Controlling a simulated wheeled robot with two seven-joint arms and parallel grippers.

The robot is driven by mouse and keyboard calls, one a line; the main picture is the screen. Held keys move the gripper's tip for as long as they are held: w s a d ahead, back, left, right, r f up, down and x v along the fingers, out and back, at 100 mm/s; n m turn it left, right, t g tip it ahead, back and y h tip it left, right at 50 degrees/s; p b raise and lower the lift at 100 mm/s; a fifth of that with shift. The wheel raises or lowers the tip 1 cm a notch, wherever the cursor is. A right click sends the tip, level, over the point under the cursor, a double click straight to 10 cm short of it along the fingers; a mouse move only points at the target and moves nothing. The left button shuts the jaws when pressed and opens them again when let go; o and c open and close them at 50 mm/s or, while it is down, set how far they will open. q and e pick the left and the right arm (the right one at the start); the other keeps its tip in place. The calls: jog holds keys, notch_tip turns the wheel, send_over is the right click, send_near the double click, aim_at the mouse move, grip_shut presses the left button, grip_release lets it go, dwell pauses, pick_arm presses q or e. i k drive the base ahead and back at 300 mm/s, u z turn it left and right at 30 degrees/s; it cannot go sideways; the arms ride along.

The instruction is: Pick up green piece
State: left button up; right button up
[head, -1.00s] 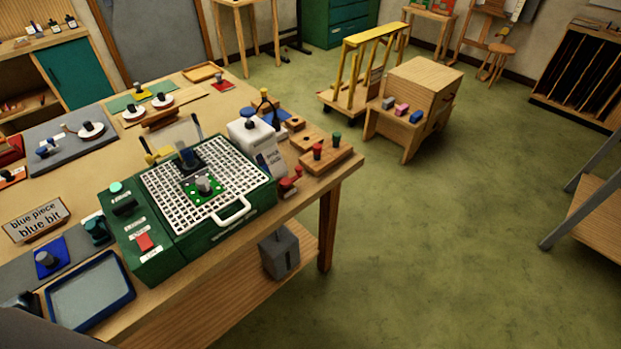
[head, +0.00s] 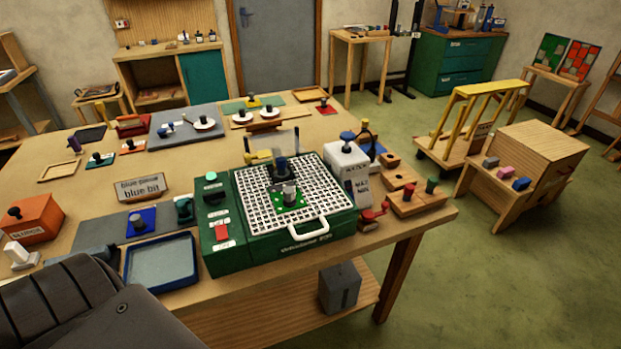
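A green piece (head: 281,207) with a grey knob lies on the white grid top of the green grinder (head: 300,245). A dark block with a black knob (head: 281,168) stands just behind it on the grid and hides part of the back. A sign reading "blue piece blue bit" (head: 140,187) stands to the left of the grinder. Neither of my grippers shows; only a dark part of my own arm fills the lower left corner.
A blue-rimmed tray (head: 195,262) sits left of the grinder near the table edge. A white water box (head: 347,172), wooden knob blocks (head: 418,200) and a red clamp-like item (head: 372,215) stand to its right. An orange box (head: 36,222) is at the left. Open floor lies right of the table.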

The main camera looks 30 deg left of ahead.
aim_at(286, 197)
jog(key=u, duration=0.15)
jog(key=k, duration=1)
jog(key=z, duration=0.15)
